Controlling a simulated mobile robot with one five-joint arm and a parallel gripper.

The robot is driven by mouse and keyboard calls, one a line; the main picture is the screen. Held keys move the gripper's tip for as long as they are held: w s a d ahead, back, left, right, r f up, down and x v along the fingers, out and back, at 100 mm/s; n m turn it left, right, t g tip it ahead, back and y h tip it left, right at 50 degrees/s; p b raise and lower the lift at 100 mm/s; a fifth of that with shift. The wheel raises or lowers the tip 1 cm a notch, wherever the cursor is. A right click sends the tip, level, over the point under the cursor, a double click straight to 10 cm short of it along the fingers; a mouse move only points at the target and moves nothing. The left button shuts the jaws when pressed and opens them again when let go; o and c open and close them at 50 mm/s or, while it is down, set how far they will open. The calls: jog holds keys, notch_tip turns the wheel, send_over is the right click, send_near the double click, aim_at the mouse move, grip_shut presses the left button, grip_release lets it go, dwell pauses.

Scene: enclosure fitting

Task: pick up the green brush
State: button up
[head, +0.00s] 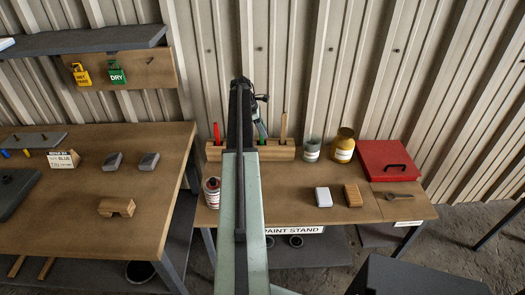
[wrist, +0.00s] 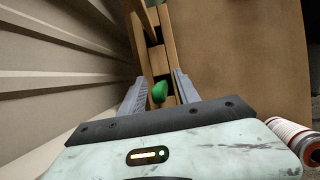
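The green brush (wrist: 159,92) stands in a slot of the wooden rack (wrist: 166,58); in the wrist view its green end shows between my fingers. My gripper (wrist: 159,76) is open, one finger on each side of the brush with gaps between. In the head view only a sliver of the green brush (head: 262,141) shows beside my arm, which hides most of it. The wooden rack (head: 280,154) stands at the back of the paint stand, against the wall.
A red brush (head: 217,133) and a pale wooden-handled one (head: 283,128) stand in the same rack. A can (head: 211,192) stands at the front left.

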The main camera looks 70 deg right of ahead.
jog(key=shift+x, duration=0.8)
jog(key=shift+w+r, duration=0.1)
jog(key=shift+r, duration=0.1)
grip_shut()
jog(key=shift+r, duration=0.1)
